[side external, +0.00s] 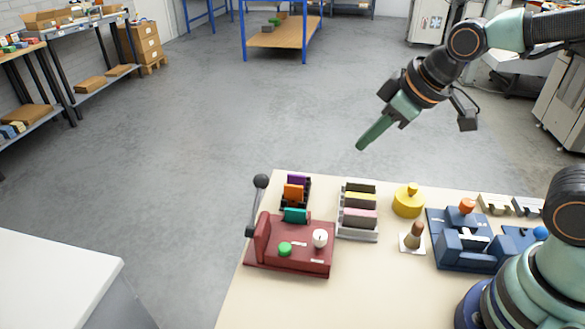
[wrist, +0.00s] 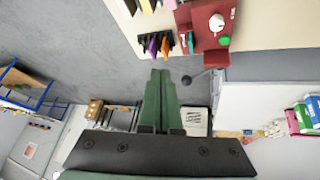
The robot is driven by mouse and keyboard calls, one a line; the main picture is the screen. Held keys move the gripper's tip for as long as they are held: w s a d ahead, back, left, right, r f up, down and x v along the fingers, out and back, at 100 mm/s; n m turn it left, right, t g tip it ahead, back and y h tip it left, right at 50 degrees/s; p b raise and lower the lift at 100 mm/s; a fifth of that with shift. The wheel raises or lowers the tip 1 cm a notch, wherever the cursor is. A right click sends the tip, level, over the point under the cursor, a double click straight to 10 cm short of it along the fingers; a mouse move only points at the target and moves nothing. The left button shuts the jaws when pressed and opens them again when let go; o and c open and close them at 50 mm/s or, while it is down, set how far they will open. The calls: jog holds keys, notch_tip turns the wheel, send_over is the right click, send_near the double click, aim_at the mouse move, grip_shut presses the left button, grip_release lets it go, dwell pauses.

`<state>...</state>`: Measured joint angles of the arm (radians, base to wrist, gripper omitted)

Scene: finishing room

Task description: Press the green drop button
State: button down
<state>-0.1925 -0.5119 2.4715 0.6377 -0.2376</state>
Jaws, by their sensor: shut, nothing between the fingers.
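The green button (side external: 285,248) sits on the front left of a dark red machine (side external: 318,262) on the table. A white knob (side external: 320,238) stands on the same machine, right of the button. A black-balled lever (side external: 260,183) rises at its left. The green button also shows in the wrist view (wrist: 225,41), on the red machine at the top. My gripper (side external: 361,147) is shut and empty, high above the table's far edge and well apart from the button. Its green fingers lie together in the wrist view (wrist: 162,72).
A grey rack (side external: 358,236), a yellow weight (side external: 408,203), a brown-handled stamp (side external: 413,237) and a blue machine (side external: 456,264) stand to the right. The table's front left (side external: 262,300) is clear.

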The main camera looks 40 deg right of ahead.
aim_at(289, 247)
jog(key=w+a+f+n+y, duration=0.1)
jog(key=a+f+n, duration=0.2)
jog(key=a, duration=0.4)
jog(key=a+f+n+y, duration=0.1)
jog(key=a+f+n, duration=0.3)
jog(key=a+n, duration=0.2)
jog(key=shift+w+a+y, duration=0.4)
jog(key=shift+a, duration=0.75)
jog(key=shift+f, duration=0.15)
jog(key=shift+f, duration=4.3)
jog(key=shift+f, duration=0.1)
jog(key=shift+d+f, duration=0.1)
jog(key=shift+f, duration=0.2)
